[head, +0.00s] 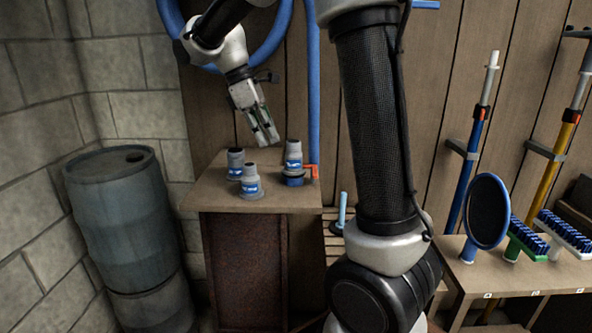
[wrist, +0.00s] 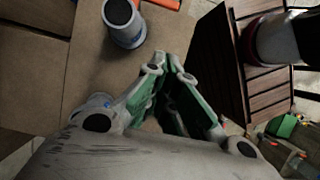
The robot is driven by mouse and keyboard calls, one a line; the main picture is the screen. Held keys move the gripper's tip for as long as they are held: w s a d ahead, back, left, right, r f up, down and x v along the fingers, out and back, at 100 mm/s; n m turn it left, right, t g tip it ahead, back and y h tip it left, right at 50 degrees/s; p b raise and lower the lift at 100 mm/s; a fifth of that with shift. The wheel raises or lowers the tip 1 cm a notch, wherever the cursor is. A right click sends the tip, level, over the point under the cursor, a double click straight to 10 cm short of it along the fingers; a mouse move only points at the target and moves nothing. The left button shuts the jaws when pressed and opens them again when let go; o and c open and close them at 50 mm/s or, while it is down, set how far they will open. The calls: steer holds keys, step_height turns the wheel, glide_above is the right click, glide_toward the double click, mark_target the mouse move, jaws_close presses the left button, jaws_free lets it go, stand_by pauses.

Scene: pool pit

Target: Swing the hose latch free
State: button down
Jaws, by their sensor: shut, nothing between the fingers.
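A red-orange latch-like part (head: 311,173) sits at the right rear of the wooden cabinet top, beside a grey fitting (head: 293,155) on a blue base. In the wrist view an orange piece (wrist: 166,3) shows at the top edge, mostly cut off; I take it for the same part. My gripper (head: 268,141) hangs over the cabinet top, left of the latch and above the fittings, pointing down and slightly right. Its fingers (wrist: 169,62) are shut and empty in the wrist view. They appear apart from the latch and the fittings.
Two more grey-blue fittings, one at the back (head: 235,163) and one in front (head: 251,183), stand on the cabinet top (head: 215,196). A blue pipe (head: 313,85) rises behind the latch. A blue barrel (head: 117,205) stands left. Brushes (head: 525,238) lie on a right bench.

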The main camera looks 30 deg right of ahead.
steer(key=x, duration=1)
steer(key=shift+s+f, duration=0.1)
steer(key=shift+s, duration=0.05)
steer(key=shift+s+d, duration=0.35)
steer(key=shift+d, duration=0.25)
steer(key=shift+s+d, duration=0.35)
steer(key=shift+d, duration=0.2)
steer(key=shift+s+d, duration=0.35)
steer(key=shift+d, duration=0.2)
